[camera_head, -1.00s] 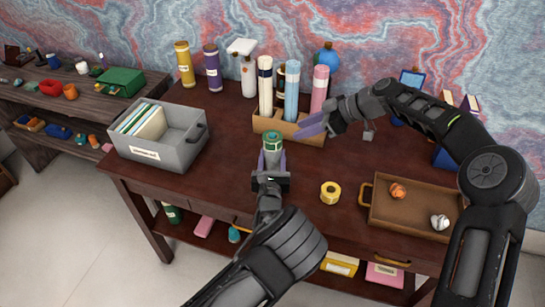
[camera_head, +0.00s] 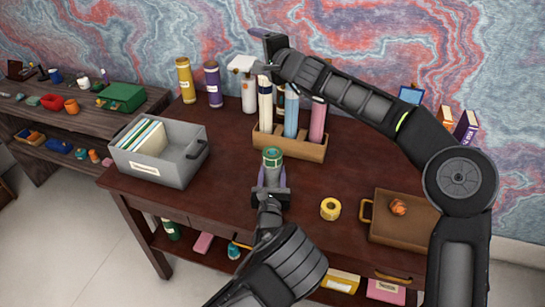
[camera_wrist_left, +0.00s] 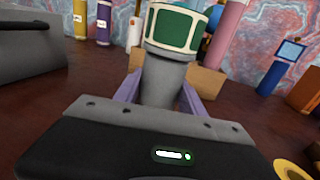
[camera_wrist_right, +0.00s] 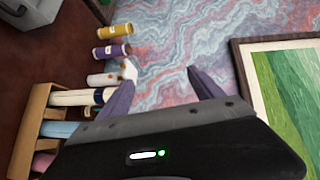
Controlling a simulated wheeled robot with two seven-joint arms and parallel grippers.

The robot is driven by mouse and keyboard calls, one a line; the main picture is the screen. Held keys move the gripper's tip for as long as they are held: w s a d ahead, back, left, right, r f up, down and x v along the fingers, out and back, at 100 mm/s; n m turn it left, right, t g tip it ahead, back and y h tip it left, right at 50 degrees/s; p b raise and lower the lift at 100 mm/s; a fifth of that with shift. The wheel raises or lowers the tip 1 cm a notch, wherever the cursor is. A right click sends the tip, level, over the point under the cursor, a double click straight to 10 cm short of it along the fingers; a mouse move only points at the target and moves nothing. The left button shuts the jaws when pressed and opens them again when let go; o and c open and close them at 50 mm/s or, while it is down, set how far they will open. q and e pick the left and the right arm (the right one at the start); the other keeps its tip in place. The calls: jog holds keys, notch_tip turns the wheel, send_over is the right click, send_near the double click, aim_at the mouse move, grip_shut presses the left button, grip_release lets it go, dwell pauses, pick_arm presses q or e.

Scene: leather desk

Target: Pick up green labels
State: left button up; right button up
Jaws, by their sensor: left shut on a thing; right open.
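The green labels (camera_head: 272,157) look like a green and cream roll on top of a grey cylinder. They also show large in the left wrist view (camera_wrist_left: 176,26). My left gripper (camera_head: 271,183) is shut on the grey cylinder below the green part, near the middle of the desk. The cylinder's lower end is hidden by the gripper, so I cannot tell whether it touches the desk. My right gripper (camera_head: 268,48) is raised at the back, over the tube holder and by the wall. Its purple fingers are apart and empty in the right wrist view (camera_wrist_right: 160,88).
A wooden holder (camera_head: 300,148) with several tall tubes stands behind the labels. A grey file box (camera_head: 160,172) is at left. A yellow tape roll (camera_head: 330,209) and a brown tray (camera_head: 400,232) lie to the right. The desk between the box and holder is clear.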

notch_tip(320, 180, down, 6)
jog(key=s+d+m+g+h, duration=0.2)
jog(key=m+g+h, duration=0.1)
jog(key=m, duration=0.6)
jog(key=m+g+h, duration=0.3)
jog(key=m+g, duration=0.4)
jog(key=m, duration=0.4)
send_near(273, 151)
jog(key=r, duration=0.1)
jog(key=shift+s, duration=0.2)
jog(key=shift+x, duration=3.4)
jog(key=x, duration=0.5)
jog(key=shift+d+f, duration=0.1)
jog(key=shift+c, duration=0.4)
